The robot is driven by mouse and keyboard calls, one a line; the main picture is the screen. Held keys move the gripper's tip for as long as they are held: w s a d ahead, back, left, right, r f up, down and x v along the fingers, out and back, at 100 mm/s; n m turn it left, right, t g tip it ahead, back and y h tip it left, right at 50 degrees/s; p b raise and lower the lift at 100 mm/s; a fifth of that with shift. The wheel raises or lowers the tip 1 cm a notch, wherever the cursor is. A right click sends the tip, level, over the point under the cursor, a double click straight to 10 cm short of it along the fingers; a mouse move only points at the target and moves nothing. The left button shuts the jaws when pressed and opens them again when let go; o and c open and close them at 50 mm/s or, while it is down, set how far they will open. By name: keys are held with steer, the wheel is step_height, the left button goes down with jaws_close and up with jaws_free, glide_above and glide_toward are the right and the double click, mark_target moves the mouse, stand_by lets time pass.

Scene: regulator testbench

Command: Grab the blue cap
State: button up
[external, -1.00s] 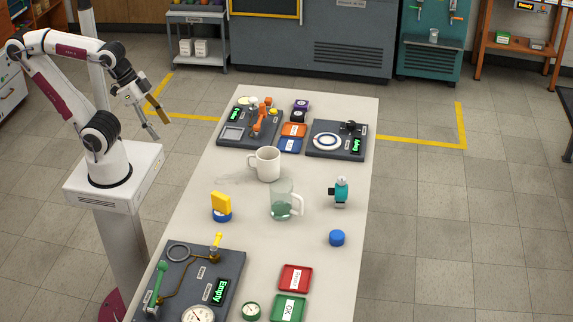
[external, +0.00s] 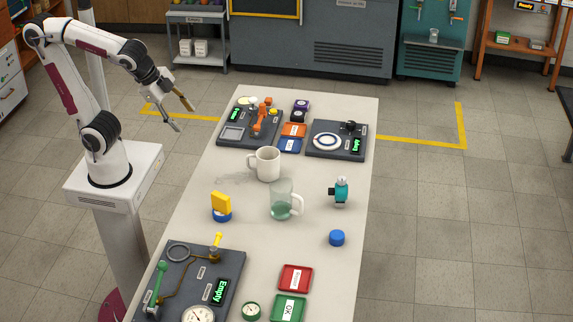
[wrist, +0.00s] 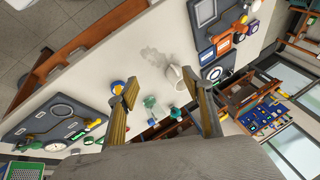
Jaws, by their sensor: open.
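The blue cap (external: 337,238) is a small round cap standing on the right part of the white table, in front of a teal valve-like part (external: 341,192). A small blue shape in the wrist view may be the same cap, but I cannot tell for sure. My gripper (external: 184,117) is open and empty. It hangs in the air left of the table's far half, well apart from the cap. In the wrist view my two fingers (wrist: 160,84) are spread wide, with table and mug showing between them.
A white mug (external: 267,164), a clear mug (external: 281,200) and a yellow block on a blue base (external: 221,206) stand between my gripper and the cap. Red (external: 295,279) and green (external: 289,308) trays lie near the front. Table around the cap is clear.

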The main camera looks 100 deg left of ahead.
steer(key=w+f+m+t+y, duration=0.1)
steer(key=w+m+t+y, duration=0.15)
steer(key=w+m, duration=0.85)
steer(key=w+f+m+t+y, duration=0.1)
steer(key=w+m+y, duration=0.2)
steer(key=w, duration=1.6)
steer(key=m+t+h, duration=0.4)
steer(key=m+t, duration=0.1)
steer(key=m, duration=1.1)
glide_toward(337, 239)
steer(key=shift+w+a+f, duration=0.5)
steer(key=shift+a+f, duration=0.15)
steer(key=shift+a, duration=0.25)
steer(key=shift+n, duration=0.3)
steer(key=shift+x, duration=1.3)
